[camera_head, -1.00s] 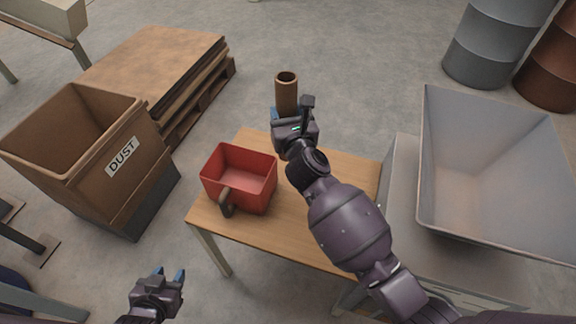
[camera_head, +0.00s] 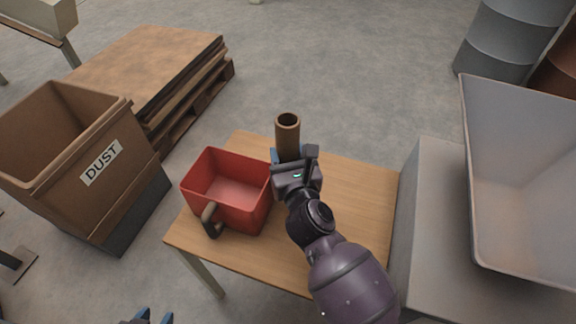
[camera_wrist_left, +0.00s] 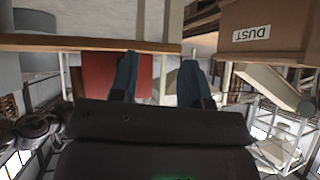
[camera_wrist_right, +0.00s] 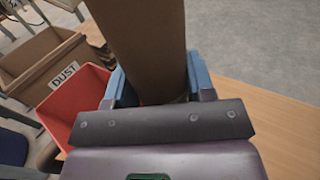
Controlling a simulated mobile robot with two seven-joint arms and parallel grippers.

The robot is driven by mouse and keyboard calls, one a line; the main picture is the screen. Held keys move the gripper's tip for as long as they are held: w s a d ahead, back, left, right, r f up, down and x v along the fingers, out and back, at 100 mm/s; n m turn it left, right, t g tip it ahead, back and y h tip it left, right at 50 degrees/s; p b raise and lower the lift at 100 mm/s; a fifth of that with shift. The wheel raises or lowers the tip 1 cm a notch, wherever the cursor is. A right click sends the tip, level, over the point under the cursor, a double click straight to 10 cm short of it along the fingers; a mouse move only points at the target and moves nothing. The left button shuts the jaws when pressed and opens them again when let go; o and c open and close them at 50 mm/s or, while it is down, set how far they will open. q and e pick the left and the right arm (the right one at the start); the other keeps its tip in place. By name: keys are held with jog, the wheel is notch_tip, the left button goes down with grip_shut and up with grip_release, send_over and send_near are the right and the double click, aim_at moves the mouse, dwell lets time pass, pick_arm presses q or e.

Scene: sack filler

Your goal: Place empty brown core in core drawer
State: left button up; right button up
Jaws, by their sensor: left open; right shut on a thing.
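The brown core (camera_head: 288,134) is a hollow upright tube in my right gripper (camera_head: 287,158), above the wooden table. In the right wrist view the core (camera_wrist_right: 146,45) fills the space between the blue fingers (camera_wrist_right: 160,88), which are shut on it. My left gripper (camera_head: 154,316) is open and empty at the bottom edge of the head view. Its two blue fingers (camera_wrist_left: 157,80) stand apart with nothing between them in the left wrist view.
A red scoop bin with a handle (camera_head: 228,209) sits on the wooden table (camera_head: 350,205), just left of my right gripper. A brown DUST bin (camera_head: 60,165) and stacked boards (camera_head: 150,65) are at left. A grey hopper (camera_head: 525,190) stands at right. Drums (camera_head: 505,40) are behind.

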pick_arm(q)
jog(key=shift+f, duration=0.15)
pick_arm(e)
jog(key=shift+f, duration=0.2)
jog(key=shift+f+b, duration=0.3)
notch_tip(320, 180, down, 4)
jog(key=b, duration=0.3)
jog(key=o, duration=0.7)
jog(key=shift+r, duration=0.1)
jog(key=shift+c, duration=0.2)
pick_arm(q)
jog(key=shift+s+d+f, duration=0.1)
jog(key=shift+f, duration=0.5)
jog(key=shift+s+d+f, duration=0.1)
jog(key=shift+f, duration=0.45)
pick_arm(e)
jog(key=shift+o, duration=1.3)
